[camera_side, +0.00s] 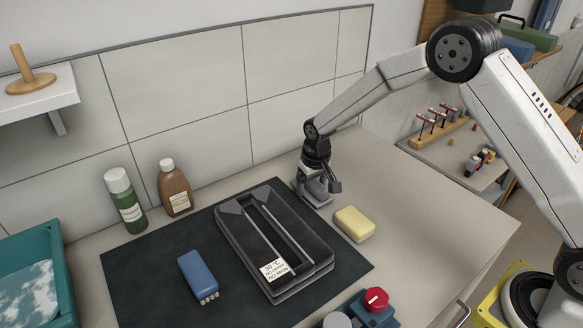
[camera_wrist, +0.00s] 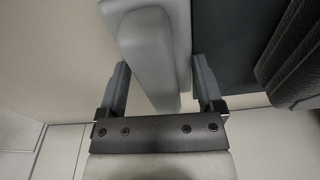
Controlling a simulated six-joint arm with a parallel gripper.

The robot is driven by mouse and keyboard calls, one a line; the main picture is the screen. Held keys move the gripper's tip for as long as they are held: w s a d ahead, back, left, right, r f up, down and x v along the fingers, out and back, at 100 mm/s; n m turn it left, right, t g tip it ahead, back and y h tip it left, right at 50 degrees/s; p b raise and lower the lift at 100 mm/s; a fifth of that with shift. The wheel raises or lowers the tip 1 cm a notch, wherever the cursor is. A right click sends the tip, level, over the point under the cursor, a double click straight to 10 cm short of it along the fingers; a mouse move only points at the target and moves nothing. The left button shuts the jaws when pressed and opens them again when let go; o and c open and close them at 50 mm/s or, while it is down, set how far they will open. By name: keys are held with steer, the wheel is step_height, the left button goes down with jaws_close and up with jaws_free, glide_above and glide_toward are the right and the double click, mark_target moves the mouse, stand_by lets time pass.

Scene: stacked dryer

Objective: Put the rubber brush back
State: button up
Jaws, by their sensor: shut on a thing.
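My gripper (camera_side: 318,182) points down at the back of the table, behind the yellow block. It is shut on a grey handled block (camera_wrist: 145,60) with a wider flat part, which may be the rubber brush. In the wrist view, my fingers (camera_wrist: 157,68) stand on both sides of its narrow grip. In the side view the grey block (camera_side: 318,193) is low over the tabletop; I cannot tell whether it touches. A blue block with pale nubs (camera_side: 198,275) lies on the dark mat; it is also brush-like, so I cannot be sure which is the rubber brush.
A black slotted frame (camera_side: 310,277) with a care label lies on the dark mat (camera_side: 140,265). A yellow block (camera_side: 354,224) sits close to my gripper. Green (camera_side: 126,200) and brown (camera_side: 175,188) bottles stand by the wall. A teal basin (camera_side: 62,262) is at left. The right tabletop is clear.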

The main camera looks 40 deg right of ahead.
mark_target(320, 185)
steer(key=o, duration=1)
steer(key=shift+f, duration=0.1)
steer(key=shift+c, duration=0.2)
step_height(320, 185, up, 12)
steer(key=s, duration=0.1)
steer(key=shift+s, duration=0.15)
steer(key=shift+s, duration=0.1)
steer(key=s+d+f, duration=0.1)
steer(key=s+d, duration=0.1)
steer(key=s, duration=0.9)
steer(key=s+d+f+n+t, duration=0.1)
steer(key=s, duration=1.1)
steer(key=shift+d+f, duration=0.15)
steer(key=shift+d, duration=0.25)
